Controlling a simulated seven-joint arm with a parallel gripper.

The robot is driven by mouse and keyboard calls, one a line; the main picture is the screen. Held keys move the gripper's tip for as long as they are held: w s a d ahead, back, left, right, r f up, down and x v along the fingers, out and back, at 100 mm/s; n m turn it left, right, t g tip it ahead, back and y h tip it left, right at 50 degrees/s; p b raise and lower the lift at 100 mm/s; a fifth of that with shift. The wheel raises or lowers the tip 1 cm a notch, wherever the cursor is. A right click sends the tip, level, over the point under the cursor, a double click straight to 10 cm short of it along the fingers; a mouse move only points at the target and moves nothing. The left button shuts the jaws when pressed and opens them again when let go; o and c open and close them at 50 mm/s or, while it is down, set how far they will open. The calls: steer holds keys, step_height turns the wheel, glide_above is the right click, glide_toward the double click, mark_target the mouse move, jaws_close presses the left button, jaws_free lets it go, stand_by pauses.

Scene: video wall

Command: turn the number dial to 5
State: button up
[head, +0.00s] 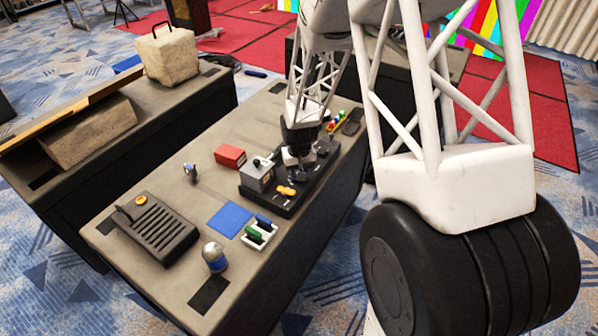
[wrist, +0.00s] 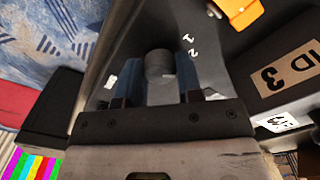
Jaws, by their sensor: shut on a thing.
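The number dial (wrist: 160,66) is a dark grey round knob on a black panel (wrist: 228,45), with the white digits 1 and 2 printed to its right in the wrist view. My gripper (wrist: 162,78) has a blue finger on each side of the knob and is shut on it. In the head view my gripper (head: 297,163) reaches down onto the black panel (head: 282,208) on the middle table, and it hides the dial there. The other digits and any pointer mark on the knob are not legible.
An orange piece (head: 286,190) and a grey box (head: 258,175) sit on the panel beside my gripper. A red box (head: 231,157), blue mat (head: 229,220), white tray with coloured pieces (head: 261,236) and black ribbed device (head: 158,230) stand on the table (head: 130,262).

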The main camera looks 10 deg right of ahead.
steer(key=m, duration=0.4)
steer(key=shift+m, duration=0.3)
steer(key=m, duration=0.3)
steer(key=shift+m, duration=0.3)
steer(key=m, duration=0.4)
steer(key=shift+w+m, duration=0.1)
steer(key=shift+m, duration=1.7)
steer(key=o, duration=0.9)
steer(key=shift+r, duration=0.1)
steer(key=shift+r, duration=3.85)
